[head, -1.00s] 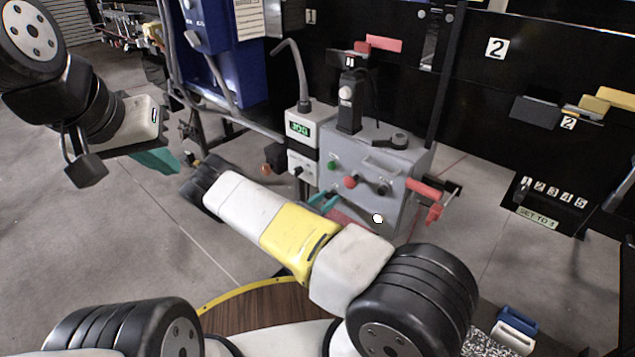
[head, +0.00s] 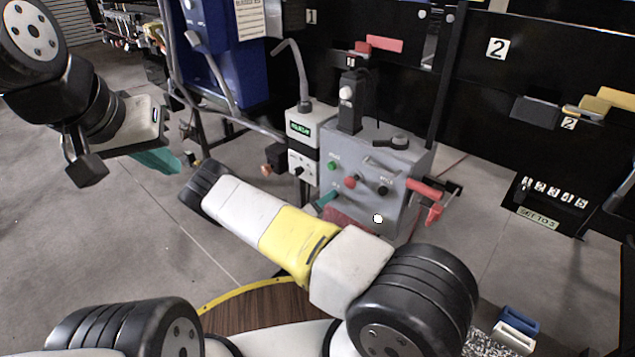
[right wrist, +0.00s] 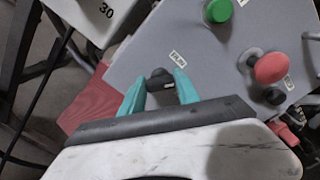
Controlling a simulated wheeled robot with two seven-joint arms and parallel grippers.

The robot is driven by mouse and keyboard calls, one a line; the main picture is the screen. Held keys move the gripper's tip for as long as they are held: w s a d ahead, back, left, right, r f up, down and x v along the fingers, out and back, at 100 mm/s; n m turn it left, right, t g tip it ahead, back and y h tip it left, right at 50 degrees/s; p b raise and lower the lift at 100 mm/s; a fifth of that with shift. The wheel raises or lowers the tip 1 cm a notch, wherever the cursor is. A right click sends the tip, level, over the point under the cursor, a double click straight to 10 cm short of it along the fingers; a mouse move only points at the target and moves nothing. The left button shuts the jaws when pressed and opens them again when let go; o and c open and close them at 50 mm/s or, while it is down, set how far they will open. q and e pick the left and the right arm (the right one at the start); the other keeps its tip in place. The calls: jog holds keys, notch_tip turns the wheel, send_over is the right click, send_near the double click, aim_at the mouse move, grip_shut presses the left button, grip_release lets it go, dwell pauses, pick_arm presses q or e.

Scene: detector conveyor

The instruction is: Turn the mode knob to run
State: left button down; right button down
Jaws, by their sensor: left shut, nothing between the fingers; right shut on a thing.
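The grey control box (head: 400,215) stands at the centre of the head view, with a green button (head: 332,166), a red knob (head: 351,182) and a black knob (head: 384,191) on its front. My right gripper (head: 326,201) reaches its lower left part. In the right wrist view its teal fingers (right wrist: 160,90) are shut on a small black knob (right wrist: 160,76), one on each side. The small label above this knob is too blurred to read surely. My left gripper (head: 158,162) is shut and empty, held in the air at the left.
A white box (head: 302,145) with a lit green display adjoins the grey box on its left. A red handle (head: 425,188) juts from the grey box's right side. A blue cabinet (head: 235,75) stands behind on the left. Open floor lies at the left.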

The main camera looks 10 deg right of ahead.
jog(key=n, duration=0.6)
jog(key=shift+a+f+n, duration=0.1)
jog(key=shift+f+n, duration=0.05)
jog(key=shift+n, duration=0.15)
dwell(0.3)
jog(key=c, duration=0.9)
grip_release()
jog(key=v, duration=0.7)
jog(key=shift+s+a, duration=0.25)
jog(key=shift+a, duration=0.05)
